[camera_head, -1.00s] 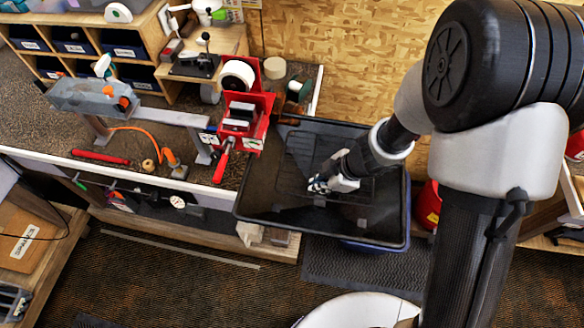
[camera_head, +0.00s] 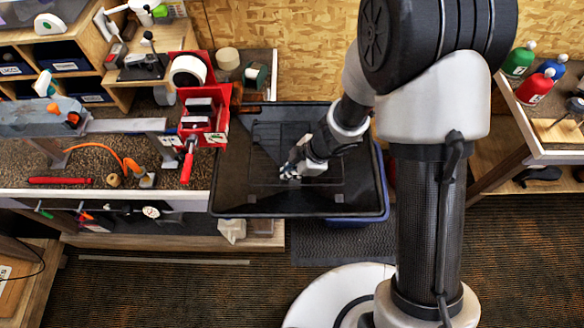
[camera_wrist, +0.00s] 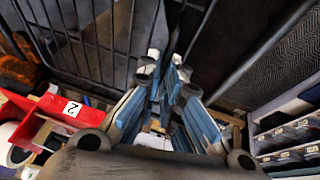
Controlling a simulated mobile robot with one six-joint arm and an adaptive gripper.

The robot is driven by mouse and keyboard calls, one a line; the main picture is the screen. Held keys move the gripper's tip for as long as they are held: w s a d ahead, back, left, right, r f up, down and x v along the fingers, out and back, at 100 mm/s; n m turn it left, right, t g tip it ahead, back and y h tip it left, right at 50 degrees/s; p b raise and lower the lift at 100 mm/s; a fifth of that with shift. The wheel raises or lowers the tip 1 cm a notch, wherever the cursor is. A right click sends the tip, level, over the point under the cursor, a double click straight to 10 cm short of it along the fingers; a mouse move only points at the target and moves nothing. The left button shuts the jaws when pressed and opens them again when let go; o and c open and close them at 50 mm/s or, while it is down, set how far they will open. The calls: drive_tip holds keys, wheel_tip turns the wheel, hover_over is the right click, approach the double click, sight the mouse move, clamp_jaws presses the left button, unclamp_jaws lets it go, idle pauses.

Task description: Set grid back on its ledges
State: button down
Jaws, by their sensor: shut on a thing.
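The grid (camera_head: 265,181) is a dark wire rack inside the black tub (camera_head: 300,214), hard to make out against the dark floor of the tub. Its bars show clearly at the upper left of the wrist view (camera_wrist: 97,45). My gripper (camera_head: 288,172) is over the middle of the tub, shut on the grid. In the wrist view its blue-grey fingers (camera_wrist: 166,66) come together at a bar. The tub's ledges are not clear to see. I cannot tell whether the grid touches them or sits level.
A red stand (camera_head: 203,125) with a white roll is close to the tub's left side, beside a bench vise beam (camera_head: 125,126). A blue bin (camera_head: 383,185) is under the tub. Several bottles (camera_head: 533,88) stand on a shelf at the right. A wood-chip board wall is behind.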

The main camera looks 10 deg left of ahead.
drive_tip(key=shift+f+b, duration=1.65)
drive_tip(key=shift+f, duration=1.2)
drive_tip(key=shift+f+b, duration=1)
drive_tip(key=shift+f, duration=0.5)
drive_tip(key=c, duration=1.7)
unclamp_jaws()
drive_tip(key=v, duration=1.2)
